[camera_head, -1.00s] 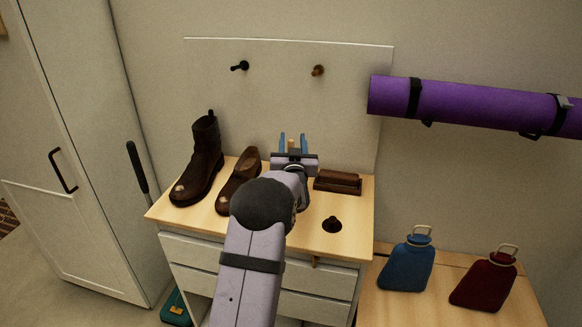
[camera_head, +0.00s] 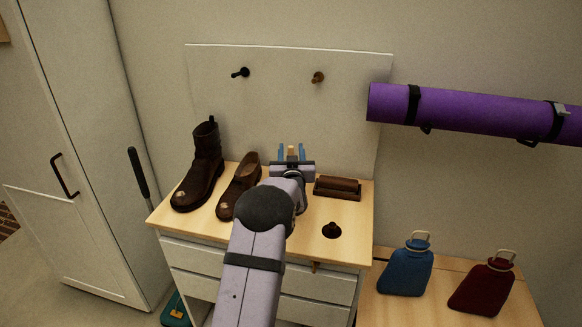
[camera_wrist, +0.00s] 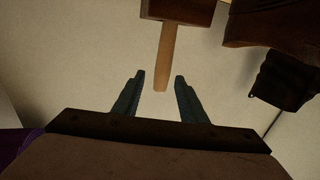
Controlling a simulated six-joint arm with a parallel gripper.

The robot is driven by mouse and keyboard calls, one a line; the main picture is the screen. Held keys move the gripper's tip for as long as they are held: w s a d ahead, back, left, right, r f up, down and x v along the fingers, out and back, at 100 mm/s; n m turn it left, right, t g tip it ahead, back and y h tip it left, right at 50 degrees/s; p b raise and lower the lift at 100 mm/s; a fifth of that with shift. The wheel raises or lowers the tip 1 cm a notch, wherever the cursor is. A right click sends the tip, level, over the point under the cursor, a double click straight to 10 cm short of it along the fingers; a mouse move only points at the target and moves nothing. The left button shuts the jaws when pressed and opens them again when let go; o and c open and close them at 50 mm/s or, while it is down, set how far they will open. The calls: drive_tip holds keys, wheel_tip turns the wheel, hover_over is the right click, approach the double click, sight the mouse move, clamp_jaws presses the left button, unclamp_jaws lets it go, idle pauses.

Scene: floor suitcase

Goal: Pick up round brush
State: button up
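A brown block with a pale wooden handle (camera_wrist: 162,55), which looks like a brush, shows in the wrist view; I cannot tell for sure that it is the round brush. The handle's end lies between my gripper's (camera_wrist: 159,80) fingertips, with a gap on both sides. In the head view, my gripper (camera_head: 292,152) is open above the back of the dresser top (camera_head: 300,250), and a pale wooden tip shows between its blue fingers. A small dark rounded piece with a knob (camera_head: 331,230) stands on the dresser's right front; it may also be a brush.
A brown boot (camera_head: 203,165) and a low shoe (camera_head: 240,190) stand left of my gripper. A brown block (camera_head: 338,188) lies to its right. Behind is a white board (camera_head: 280,100) with two pegs. A purple roll (camera_head: 460,110) and two bottles (camera_head: 407,270) are at right.

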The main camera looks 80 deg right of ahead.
drive_tip(key=shift+p+x, duration=0.6)
drive_tip(key=shift+x, duration=1.75)
drive_tip(key=shift+f, duration=0.1)
clamp_jaws()
